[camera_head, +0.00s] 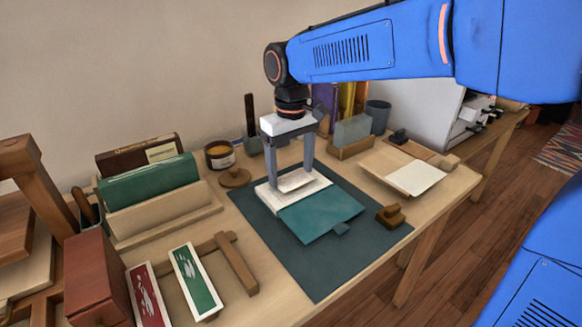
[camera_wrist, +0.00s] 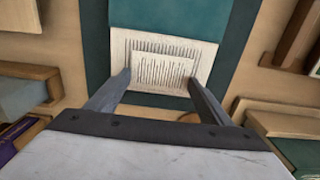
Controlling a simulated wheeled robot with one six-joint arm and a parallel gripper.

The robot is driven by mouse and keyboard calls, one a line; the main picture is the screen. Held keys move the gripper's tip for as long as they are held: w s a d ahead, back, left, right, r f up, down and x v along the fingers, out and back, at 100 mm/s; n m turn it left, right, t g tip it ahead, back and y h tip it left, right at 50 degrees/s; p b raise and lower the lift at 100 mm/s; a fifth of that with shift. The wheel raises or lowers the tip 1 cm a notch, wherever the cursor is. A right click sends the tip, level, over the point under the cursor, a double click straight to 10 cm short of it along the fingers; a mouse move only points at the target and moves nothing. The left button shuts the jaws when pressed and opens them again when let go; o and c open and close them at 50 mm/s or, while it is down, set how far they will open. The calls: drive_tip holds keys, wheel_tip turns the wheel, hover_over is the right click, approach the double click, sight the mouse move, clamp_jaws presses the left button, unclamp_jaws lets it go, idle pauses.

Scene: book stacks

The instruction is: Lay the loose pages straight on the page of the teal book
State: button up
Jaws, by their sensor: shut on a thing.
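The teal book lies open on a dark mat, its teal cover (camera_head: 320,210) toward the front and its white page (camera_head: 316,183) behind; the page also shows in the wrist view (camera_wrist: 122,45). My gripper (camera_head: 292,178) is over the page, fingers pointing down, shut on the loose pages (camera_head: 295,182). In the wrist view the loose pages (camera_wrist: 163,72) are a small printed sheet between the fingertips, roughly parallel to the page's edges. I cannot tell whether they touch the page or hang just above it.
The dark mat (camera_head: 310,268) has bare room in front of the book. A white sheet on a board (camera_head: 415,178) lies to the right. A green book (camera_head: 148,181) rests in a wooden cradle at left; a jar (camera_head: 220,155) stands behind.

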drive_tip(key=shift+f, duration=0.65)
idle(0.9)
drive_tip(key=o, duration=1.1)
drive_tip(key=shift+r, duration=3.5)
drive_tip(key=shift+s, duration=0.1)
